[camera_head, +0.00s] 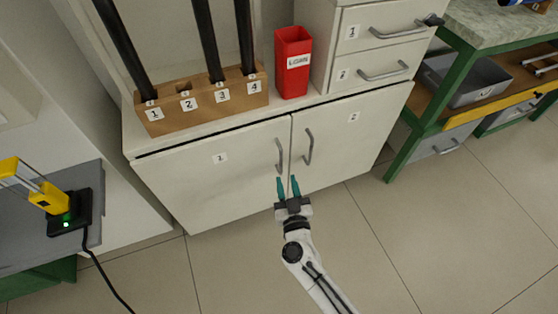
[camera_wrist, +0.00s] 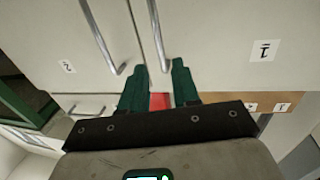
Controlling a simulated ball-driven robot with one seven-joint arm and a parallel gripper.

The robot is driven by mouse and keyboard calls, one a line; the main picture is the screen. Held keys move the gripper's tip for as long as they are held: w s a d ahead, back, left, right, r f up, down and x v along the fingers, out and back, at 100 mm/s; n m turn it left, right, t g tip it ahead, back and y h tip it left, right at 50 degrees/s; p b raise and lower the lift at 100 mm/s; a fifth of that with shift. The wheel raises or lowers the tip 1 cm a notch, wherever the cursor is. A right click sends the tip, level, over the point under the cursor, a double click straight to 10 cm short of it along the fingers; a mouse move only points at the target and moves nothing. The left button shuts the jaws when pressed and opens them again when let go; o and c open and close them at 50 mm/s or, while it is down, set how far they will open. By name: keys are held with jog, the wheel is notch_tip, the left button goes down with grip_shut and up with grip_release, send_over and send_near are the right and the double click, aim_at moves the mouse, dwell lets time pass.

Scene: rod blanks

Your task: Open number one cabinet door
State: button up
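The number one cabinet door (camera_head: 215,182) is the left white door under the counter. It is closed, with a "1" label and a vertical grey bar handle (camera_head: 279,155) near its right edge. My gripper (camera_head: 287,180) has teal fingers, open and empty, just below this handle in the head view. In the wrist view the number one door (camera_wrist: 215,40) is on the right. Its handle (camera_wrist: 154,30) runs down toward the gap between my open fingers (camera_wrist: 158,68). I cannot tell whether they touch it.
The closed number two door (camera_head: 345,130) has its own handle (camera_head: 308,147) close to the right. A red bin (camera_head: 293,68) and a wooden rod holder (camera_head: 205,100) stand on the counter. Drawers (camera_head: 385,50) are at upper right. Open tiled floor lies in front.

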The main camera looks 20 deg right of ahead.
aim_at(281, 160)
jog(key=w+b, duration=0.1)
jog(key=w, duration=0.2)
jog(key=w+d, duration=0.1)
jog(key=w, duration=0.2)
jog(key=w+b, duration=0.1)
jog(key=w, duration=0.2)
jog(key=shift+d+b, duration=0.3)
jog(key=shift+d, duration=0.1)
grip_shut()
